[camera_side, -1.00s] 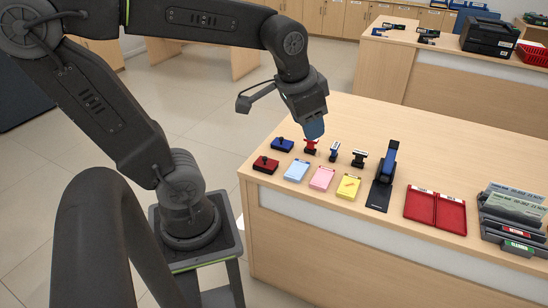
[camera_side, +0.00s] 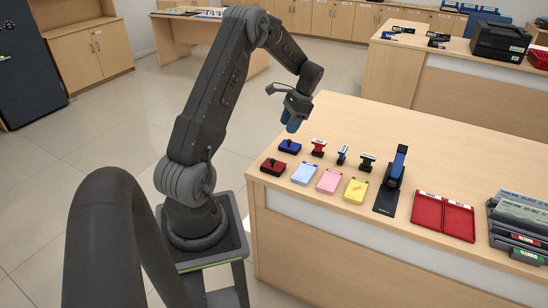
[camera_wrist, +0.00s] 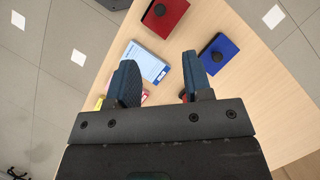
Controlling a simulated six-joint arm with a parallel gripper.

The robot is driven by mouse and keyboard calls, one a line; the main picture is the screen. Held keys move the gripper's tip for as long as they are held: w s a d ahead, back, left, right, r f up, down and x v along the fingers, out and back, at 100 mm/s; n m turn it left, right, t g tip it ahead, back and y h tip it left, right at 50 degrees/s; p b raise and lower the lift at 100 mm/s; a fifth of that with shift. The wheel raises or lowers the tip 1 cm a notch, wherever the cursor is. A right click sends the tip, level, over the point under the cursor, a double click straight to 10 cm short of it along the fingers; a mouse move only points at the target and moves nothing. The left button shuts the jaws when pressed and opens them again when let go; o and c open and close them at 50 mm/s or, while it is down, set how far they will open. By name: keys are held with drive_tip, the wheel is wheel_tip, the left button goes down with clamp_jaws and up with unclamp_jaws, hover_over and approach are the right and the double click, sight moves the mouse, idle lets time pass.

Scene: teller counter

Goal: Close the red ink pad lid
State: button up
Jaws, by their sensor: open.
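A small red block with a black knob (camera_side: 271,169) sits at the counter's near left corner; it also shows at the top of the wrist view (camera_wrist: 178,20). I cannot tell for sure which is the ink pad. My gripper (camera_side: 290,128) is open and empty, above and behind the blue block with a black knob (camera_side: 289,148). In the wrist view my gripper's fingers (camera_wrist: 160,62) are apart, pointing toward the counter.
Light blue, pink and yellow pads (camera_side: 329,181) lie in a row, with several small stamps behind them. A tall blue-and-black stapler-like device (camera_side: 395,172) stands left of the red case. The counter's back is clear.

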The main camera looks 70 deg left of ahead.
sight(273, 160)
drive_tip(key=x, duration=1.3)
drive_tip(key=shift+s+f, duration=0.15)
drive_tip(key=shift+f, duration=0.15)
drive_tip(key=shift+c, duration=0.3)
clamp_jaws()
